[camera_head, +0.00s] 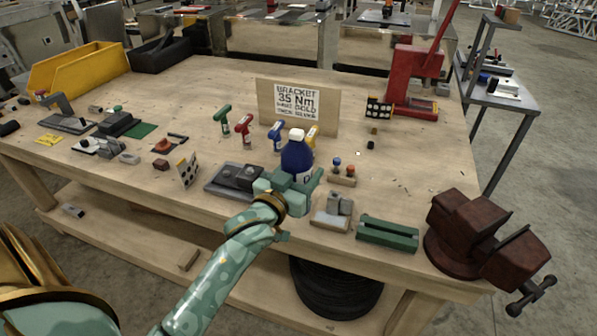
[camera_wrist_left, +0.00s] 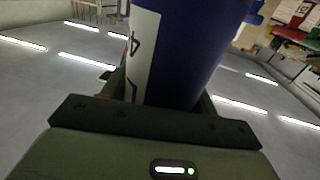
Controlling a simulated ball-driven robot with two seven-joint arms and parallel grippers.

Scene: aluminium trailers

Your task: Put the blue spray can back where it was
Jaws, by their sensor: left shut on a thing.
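The blue spray can (camera_head: 297,157) has a white cap and stands roughly upright over the workbench in the head view. My left gripper (camera_head: 290,184) is shut around its lower part. In the left wrist view the can (camera_wrist_left: 190,50) fills the space between the fingers, with a white label strip on its side. The can's base is hidden by the gripper, so I cannot tell whether it touches the bench or hangs above it. My right gripper is not in view.
Behind the can are green, red, blue and yellow-handled items (camera_head: 245,126) before a sign board (camera_head: 325,110). Close by are a dark grey block (camera_head: 232,178), small knobs on a wooden stand (camera_head: 343,178), a green tray (camera_head: 387,235) and a brown vise (camera_head: 470,235).

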